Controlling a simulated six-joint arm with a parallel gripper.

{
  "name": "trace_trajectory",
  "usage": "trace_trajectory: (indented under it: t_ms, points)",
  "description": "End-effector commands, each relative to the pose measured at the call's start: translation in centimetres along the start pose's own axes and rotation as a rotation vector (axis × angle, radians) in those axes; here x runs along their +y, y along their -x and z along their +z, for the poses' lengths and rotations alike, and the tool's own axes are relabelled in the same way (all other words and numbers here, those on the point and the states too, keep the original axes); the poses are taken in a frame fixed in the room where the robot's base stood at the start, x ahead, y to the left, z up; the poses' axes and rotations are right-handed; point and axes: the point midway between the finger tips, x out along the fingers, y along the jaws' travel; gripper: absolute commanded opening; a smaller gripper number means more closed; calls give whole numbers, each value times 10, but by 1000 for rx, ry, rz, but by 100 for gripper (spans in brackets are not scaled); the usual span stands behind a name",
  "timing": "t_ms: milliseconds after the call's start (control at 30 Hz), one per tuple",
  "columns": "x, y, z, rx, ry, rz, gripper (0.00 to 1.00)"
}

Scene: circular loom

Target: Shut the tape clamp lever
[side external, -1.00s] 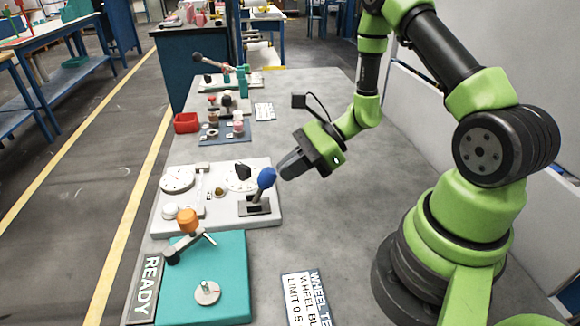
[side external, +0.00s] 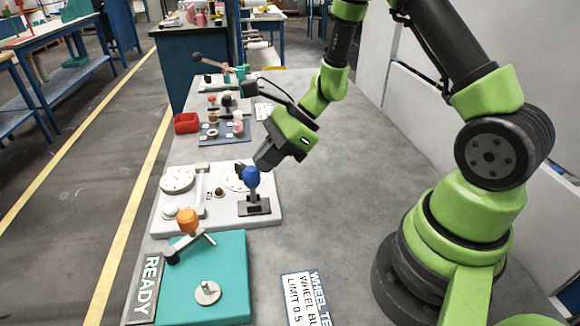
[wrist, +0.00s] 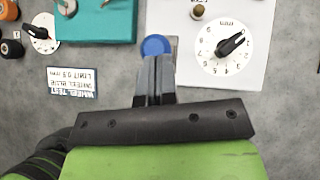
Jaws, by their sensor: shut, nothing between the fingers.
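A lever with a blue knob (side external: 252,177) stands on a dark slotted base (side external: 255,207) at the right of the white panel (side external: 225,220). It is about upright. My gripper (side external: 263,163) is shut and empty, with its fingertips at the right and upper side of the knob. In the wrist view the blue knob (wrist: 155,45) shows just beyond the shut fingertips (wrist: 154,62); they appear to touch it. The fingers hide the lever's stem there. No label marks this lever as the tape clamp.
A teal panel (side external: 232,255) with an orange-knobbed lever (side external: 187,221) and a READY plate (side external: 148,285) lies nearer. A red bin (side external: 187,122) and other fixtures stand behind.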

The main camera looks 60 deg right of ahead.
Motion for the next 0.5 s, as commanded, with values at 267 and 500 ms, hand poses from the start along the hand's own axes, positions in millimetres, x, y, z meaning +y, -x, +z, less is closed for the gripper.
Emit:
trace_trajectory:
  t_ms: [267,500]
  points:
    - [-4,-13,20,-2,2,1,0]
    - [-7,-22,29,-1,1,1,0]
